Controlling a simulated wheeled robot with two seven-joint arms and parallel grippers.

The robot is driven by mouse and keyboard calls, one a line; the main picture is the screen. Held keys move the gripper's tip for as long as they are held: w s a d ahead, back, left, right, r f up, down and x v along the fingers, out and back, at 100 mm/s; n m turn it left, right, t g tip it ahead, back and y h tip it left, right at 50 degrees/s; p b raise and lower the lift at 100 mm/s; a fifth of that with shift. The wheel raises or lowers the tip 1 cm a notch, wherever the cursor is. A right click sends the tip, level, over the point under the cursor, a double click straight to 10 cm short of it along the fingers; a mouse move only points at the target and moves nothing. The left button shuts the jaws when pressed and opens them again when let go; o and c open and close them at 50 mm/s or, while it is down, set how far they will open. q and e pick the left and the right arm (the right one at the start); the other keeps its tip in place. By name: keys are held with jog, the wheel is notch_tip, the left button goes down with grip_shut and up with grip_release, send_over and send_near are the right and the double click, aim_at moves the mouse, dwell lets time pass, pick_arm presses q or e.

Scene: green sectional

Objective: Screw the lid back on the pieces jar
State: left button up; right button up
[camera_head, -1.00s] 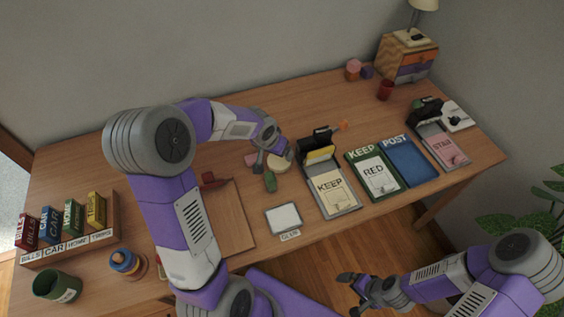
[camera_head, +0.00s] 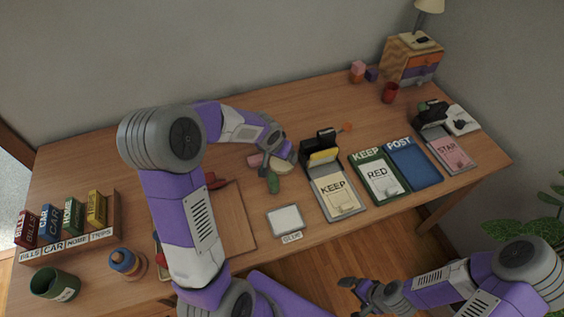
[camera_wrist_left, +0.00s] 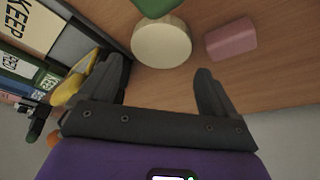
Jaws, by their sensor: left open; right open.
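A cream round disc (camera_wrist_left: 161,42), which looks like a lid, lies on the wooden desk (camera_wrist_left: 255,85). It also shows in the head view (camera_head: 283,168), partly covered by my left gripper. My left gripper (camera_wrist_left: 155,87) is open and empty, low over the desk, with its fingers apart on either side of the disc's near edge. A small jar-like thing (camera_head: 126,264), blue and orange on top, stands at the desk's front left; I cannot tell whether it is the pieces jar. My right gripper (camera_head: 352,292) is open and empty, off the desk's front edge.
A pink block (camera_wrist_left: 231,39) and a green piece (camera_head: 272,183) lie close to the disc. The KEEP tray (camera_head: 338,207) with a yellow and black thing stands to the right. A wooden board (camera_head: 235,225) lies left. The desk's back middle is clear.

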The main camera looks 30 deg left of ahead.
aim_at(282, 162)
pick_arm(q)
jog(key=b+x, duration=0.2)
jog(key=x, duration=0.3)
jog(key=shift+s+f, duration=0.1)
jog(key=shift+f, duration=0.1)
jog(key=shift+r, duration=0.1)
jog(key=shift+c, duration=0.3)
jog(key=c, duration=0.6)
notch_tip(282, 162, up, 18)
jog(key=p, duration=0.6)
